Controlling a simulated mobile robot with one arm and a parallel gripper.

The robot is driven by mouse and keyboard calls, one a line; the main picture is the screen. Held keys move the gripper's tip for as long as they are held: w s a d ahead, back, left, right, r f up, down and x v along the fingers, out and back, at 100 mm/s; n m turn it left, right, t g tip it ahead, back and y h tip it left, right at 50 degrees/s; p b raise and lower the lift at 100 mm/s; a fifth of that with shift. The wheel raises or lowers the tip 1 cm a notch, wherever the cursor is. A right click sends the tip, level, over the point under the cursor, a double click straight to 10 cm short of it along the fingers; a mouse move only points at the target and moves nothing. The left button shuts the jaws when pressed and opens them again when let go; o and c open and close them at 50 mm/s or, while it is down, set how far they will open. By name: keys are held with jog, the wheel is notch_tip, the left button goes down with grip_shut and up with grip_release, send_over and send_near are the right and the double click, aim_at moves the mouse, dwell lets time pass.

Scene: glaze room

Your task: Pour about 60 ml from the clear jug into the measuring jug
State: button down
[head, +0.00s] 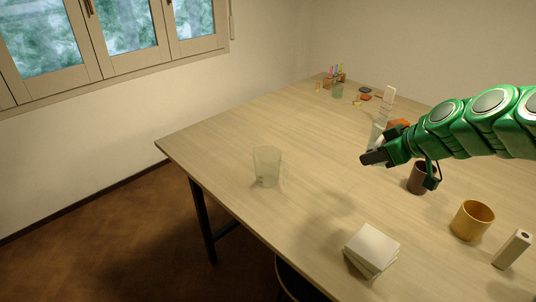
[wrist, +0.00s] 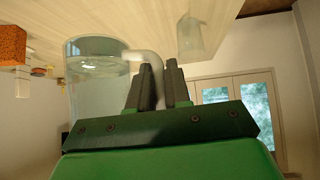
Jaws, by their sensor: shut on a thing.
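The clear jug (wrist: 97,80) is in my gripper (wrist: 163,75), in the wrist view. The fingers are shut on its handle, and clear liquid shows inside. In the head view my gripper (head: 374,157) is above the right part of the table, with part of the clear jug (head: 377,136) showing behind the fingers. The measuring jug (head: 267,166) is see-through and stands upright near the left edge of the table, well to the left of my gripper. It also shows in the wrist view (wrist: 190,38), apart from the clear jug. Its fill level is unclear.
A brown mug (head: 417,180), a yellow cup (head: 472,221), a white block (head: 512,249) and stacked white tiles (head: 372,247) stand in front and to the right. The table (head: 230,130) around the measuring jug is clear.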

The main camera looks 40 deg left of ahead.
jog(key=s+a, duration=1.2)
jog(key=a, duration=0.5)
jog(key=s+a, duration=1.3)
jog(key=a, duration=0.4)
notch_tip(320, 180, down, 15)
jog(key=shift+w+d, duration=0.1)
jog(key=w+d+r+m+g+y, duration=0.1)
jog(key=w+r+m+g+y, duration=0.1)
jog(key=r, duration=0.3)
jog(key=w+d+r+m+g+y+p, duration=0.1)
jog(key=w+r+m+g+y, duration=0.1)
jog(key=w+r+g, duration=0.3)
jog(key=shift+d+r+m+y, duration=0.35)
jog(key=shift+r+m+y, duration=0.05)
jog(key=shift+r, duration=0.3)
jog(key=shift+w+d+r+g+p, duration=0.1)
jog(key=shift+w+r+g+p, duration=0.2)
jog(key=shift+p, duration=0.25)
